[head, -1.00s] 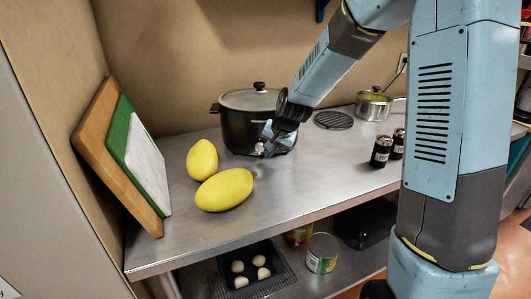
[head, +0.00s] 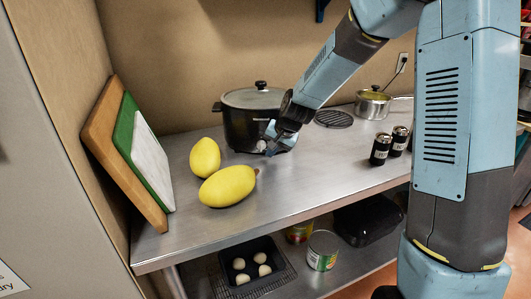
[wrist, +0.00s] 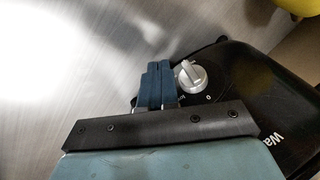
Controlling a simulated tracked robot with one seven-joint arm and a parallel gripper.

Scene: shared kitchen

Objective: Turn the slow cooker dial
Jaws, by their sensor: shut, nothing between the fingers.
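The slow cooker (head: 239,127) is black with a lid and stands on the steel counter against the back wall. Its dial (wrist: 191,77) is a silver knob on the black front panel, seen in the wrist view with a "0" mark beside it. My gripper (wrist: 158,75) is shut and empty, its blue fingers close beside the dial, on its left in the wrist view. I cannot tell whether they touch it. In the head view my gripper (head: 270,147) is at the cooker's front and partly hides the dial area.
Two yellow melons, one upright (head: 205,158) and one lying (head: 228,186), are left of the cooker. Cutting boards (head: 130,150) lean at the left. A trivet (head: 334,118), a saucepan (head: 372,104) and dark jars (head: 381,149) stand to the right. The counter (head: 300,185) in front is clear.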

